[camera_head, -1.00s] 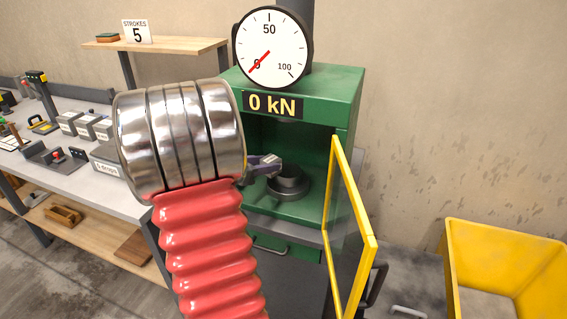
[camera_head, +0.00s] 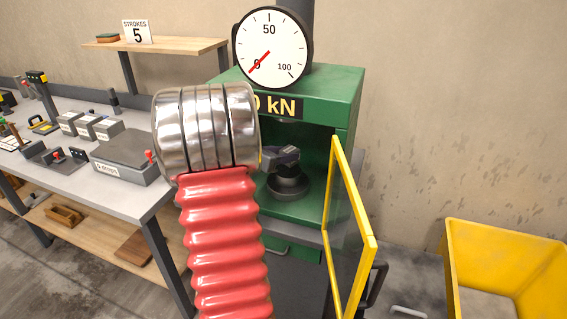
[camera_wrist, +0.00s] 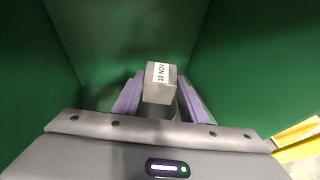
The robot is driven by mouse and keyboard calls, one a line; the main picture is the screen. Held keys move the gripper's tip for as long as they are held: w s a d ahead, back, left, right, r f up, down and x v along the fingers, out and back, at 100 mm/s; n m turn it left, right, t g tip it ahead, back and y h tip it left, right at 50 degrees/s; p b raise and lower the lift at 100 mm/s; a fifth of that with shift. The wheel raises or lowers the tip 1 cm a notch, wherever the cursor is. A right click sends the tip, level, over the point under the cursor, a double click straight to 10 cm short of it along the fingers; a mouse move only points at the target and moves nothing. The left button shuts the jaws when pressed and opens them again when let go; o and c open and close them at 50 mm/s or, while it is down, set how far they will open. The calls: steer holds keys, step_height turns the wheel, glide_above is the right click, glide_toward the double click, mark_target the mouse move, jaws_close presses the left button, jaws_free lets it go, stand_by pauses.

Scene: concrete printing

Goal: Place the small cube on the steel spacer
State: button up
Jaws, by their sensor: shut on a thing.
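The small cube (camera_wrist: 158,88) is grey, with a white label reading "10 NOV". In the wrist view it sits between the two purple fingers of my gripper (camera_wrist: 159,97), which is shut on it. In the head view my gripper (camera_head: 284,155) is inside the green press, just above the dark round steel spacer (camera_head: 288,189). The cube cannot be made out clearly there. Whether anything touches the spacer cannot be told. In the wrist view the space under the cube is mostly hidden.
The green press (camera_head: 347,88) has its yellow-framed door (camera_head: 352,225) swung open at the right. Its dial (camera_head: 270,48) points to zero. A workbench (camera_head: 120,200) with tools and several grey blocks stands at left. A yellow bin (camera_head: 500,245) stands at right.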

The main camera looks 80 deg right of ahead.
steer(key=shift+f, duration=1.5)
steer(key=shift+f, duration=0.1)
steer(key=o, duration=1.3)
steer(key=shift+a, duration=0.1)
steer(key=shift+c, duration=0.2)
steer(key=shift+w, duration=0.1)
steer(key=v, duration=1.2)
